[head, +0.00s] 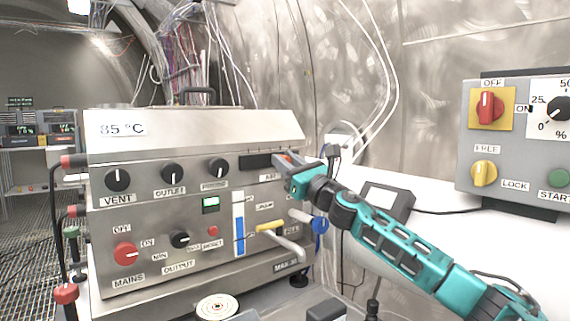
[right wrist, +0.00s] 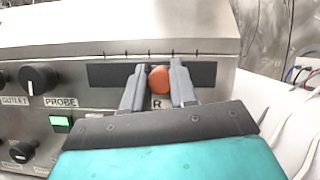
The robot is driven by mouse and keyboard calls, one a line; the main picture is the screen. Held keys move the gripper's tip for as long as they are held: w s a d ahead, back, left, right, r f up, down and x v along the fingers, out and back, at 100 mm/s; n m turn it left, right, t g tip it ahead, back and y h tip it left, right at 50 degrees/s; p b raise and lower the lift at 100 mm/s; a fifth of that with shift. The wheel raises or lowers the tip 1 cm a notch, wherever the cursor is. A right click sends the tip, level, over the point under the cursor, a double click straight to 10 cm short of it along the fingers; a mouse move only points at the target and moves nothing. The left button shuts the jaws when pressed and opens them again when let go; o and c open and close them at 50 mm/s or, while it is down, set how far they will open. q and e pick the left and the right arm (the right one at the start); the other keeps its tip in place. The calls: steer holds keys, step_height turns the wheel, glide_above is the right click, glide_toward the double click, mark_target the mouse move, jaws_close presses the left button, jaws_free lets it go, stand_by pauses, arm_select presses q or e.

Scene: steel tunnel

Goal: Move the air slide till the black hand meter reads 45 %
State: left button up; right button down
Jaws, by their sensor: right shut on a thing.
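The air slide is an orange-red knob (right wrist: 159,79) in a dark horizontal slot (right wrist: 110,75) on the upper right of the steel cabinet's front. My left gripper is out of view.
A grey switch box (head: 515,135) stands at the right. Cables hang behind.

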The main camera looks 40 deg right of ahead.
steer(key=c, duration=0.9)
jaws_free()
steer(key=shift+s+f, duration=0.1)
steer(key=shift+b+v, duration=0.8)
steer(key=shift+v, duration=5.5)
